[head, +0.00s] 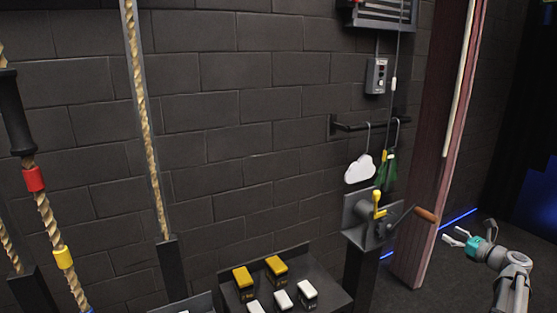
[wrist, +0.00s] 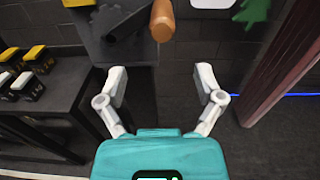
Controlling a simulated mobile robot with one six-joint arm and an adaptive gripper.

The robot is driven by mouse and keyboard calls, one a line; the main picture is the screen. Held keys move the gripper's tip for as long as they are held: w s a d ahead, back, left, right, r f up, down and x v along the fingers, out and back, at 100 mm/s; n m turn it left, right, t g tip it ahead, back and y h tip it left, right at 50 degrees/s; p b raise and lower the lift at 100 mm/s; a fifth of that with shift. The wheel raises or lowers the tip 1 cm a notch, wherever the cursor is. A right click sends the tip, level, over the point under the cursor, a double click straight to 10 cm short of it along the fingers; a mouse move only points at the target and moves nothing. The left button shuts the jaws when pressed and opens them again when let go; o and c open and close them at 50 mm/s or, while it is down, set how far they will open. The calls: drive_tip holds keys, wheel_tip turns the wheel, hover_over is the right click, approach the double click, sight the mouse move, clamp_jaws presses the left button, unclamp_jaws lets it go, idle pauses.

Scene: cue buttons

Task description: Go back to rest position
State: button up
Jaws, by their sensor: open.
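My gripper (head: 461,238) is at the lower right in the head view, over the dark floor and to the right of the crank stand. In the wrist view my gripper (wrist: 160,85) shows its two pale fingers spread wide with nothing between them. The crank's orange-brown handle (wrist: 162,20) is beyond the fingers at the top of the wrist view and apart from them. In the head view the handle (head: 426,215) sticks out to the right of the grey winch plate (head: 358,212), which has a yellow lever (head: 378,203).
A white cloud (head: 360,169) and a green piece (head: 389,172) hang from a wall bar. Ropes (head: 146,120) are at left. Floor around my gripper is clear.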

drive_tip(key=a+f+n+g+p, duration=0.1)
drive_tip(key=a+f+n+g, duration=0.3)
drive_tip(key=a, duration=0.6)
drive_tip(key=a+f+n+g+p, duration=0.1)
drive_tip(key=a+f+n+g, duration=0.15)
drive_tip(key=a+n, duration=0.5)
drive_tip(key=a+f+n+g+p, duration=0.1)
drive_tip(key=a+f+n+g, duration=0.25)
drive_tip(key=a, duration=0.85)
drive_tip(key=s+a+f+n+g+h+p, duration=0.2)
drive_tip(key=s+a+n+g+h, duration=0.4)
drive_tip(key=s+a+n, duration=0.7)
drive_tip(key=a+n+h, duration=0.1)
drive_tip(key=a+n, duration=0.1)
drive_tip(key=n, duration=0.1)
drive_tip(key=shift+f, duration=0.4)
